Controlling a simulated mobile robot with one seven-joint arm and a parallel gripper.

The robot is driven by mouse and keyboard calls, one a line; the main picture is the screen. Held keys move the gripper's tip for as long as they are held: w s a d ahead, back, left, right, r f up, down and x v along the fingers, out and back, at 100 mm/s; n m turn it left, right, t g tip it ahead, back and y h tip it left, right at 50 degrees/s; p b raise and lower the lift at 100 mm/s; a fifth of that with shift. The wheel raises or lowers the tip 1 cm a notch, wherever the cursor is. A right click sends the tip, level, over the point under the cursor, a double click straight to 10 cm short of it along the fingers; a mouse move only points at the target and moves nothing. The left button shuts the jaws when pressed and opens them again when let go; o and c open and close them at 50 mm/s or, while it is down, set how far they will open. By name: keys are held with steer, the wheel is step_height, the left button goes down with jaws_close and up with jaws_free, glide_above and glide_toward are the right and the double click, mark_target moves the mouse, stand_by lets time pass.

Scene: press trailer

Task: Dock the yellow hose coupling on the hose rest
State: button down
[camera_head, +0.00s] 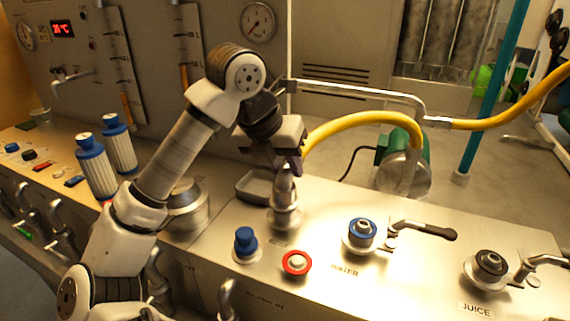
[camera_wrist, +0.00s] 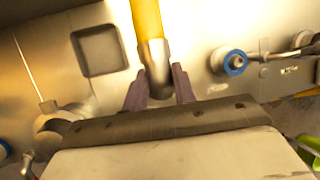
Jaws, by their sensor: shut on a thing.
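The yellow hose (camera_head: 355,120) arcs over the counter and ends in a silver metal coupling (camera_head: 284,184). My gripper (camera_head: 290,160) is shut on this coupling and holds it upright. A round metal fitting (camera_head: 284,218), apparently the hose rest, stands on the counter directly below the coupling. The two line up in the head view, but I cannot tell whether they touch. In the wrist view the coupling (camera_wrist: 155,62) shows between the purple fingers of my gripper (camera_wrist: 159,90), with the yellow hose (camera_wrist: 147,20) above it. The rest is hidden there.
A shallow square tray (camera_head: 256,185) and a metal canister (camera_head: 187,208) are left of the coupling. A blue knob (camera_head: 245,242), a red-ringed button (camera_head: 297,263) and the blue water port (camera_head: 362,233) sit in front and right. A pipe arm (camera_head: 360,94) carries the hose behind.

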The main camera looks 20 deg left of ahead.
steer(key=shift+f+b, duration=0.55)
steer(key=c, duration=1.4)
jaws_free()
steer(key=p+v, duration=0.5)
steer(key=v, duration=0.6)
steer(key=shift+s+a, duration=0.1)
